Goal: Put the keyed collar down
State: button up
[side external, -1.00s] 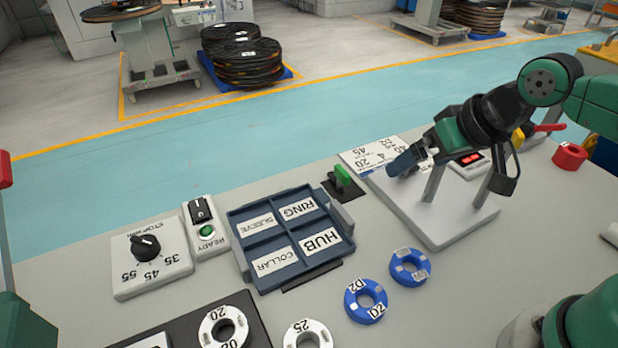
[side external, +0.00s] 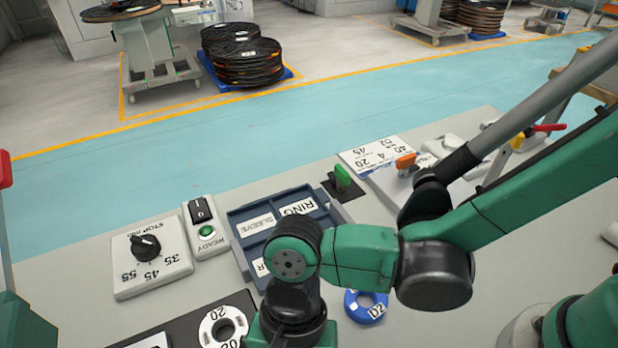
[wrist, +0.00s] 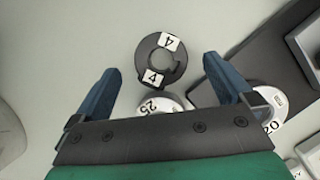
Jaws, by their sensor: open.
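The keyed collar (wrist: 145,58) is a dark ring with a notch and white tags marked 4. In the wrist view it lies flat on the pale bench top. My gripper (wrist: 162,64) is open, with its blue fingers spread to the left and right of the collar and apart from it. A white ring marked 25 (wrist: 158,103) lies close by on the near side, partly hidden by my gripper. I cannot tell whether the collar touches it. In the side view my arm hides the collar, and my fingertips are out of sight.
A white ring marked 20 (side external: 208,330) lies on a dark plate. The blue tray (side external: 238,216) with labelled compartments is partly behind my arm. A blue D2 ring (side external: 353,306) lies right of my wrist. A green-handled switch (side external: 342,177) and an orange lever (side external: 405,161) stand farther back.

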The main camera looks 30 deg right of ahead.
jog(key=shift+x, duration=1.3)
jog(key=c, duration=1.5)
jog(key=shift+r, duration=0.15)
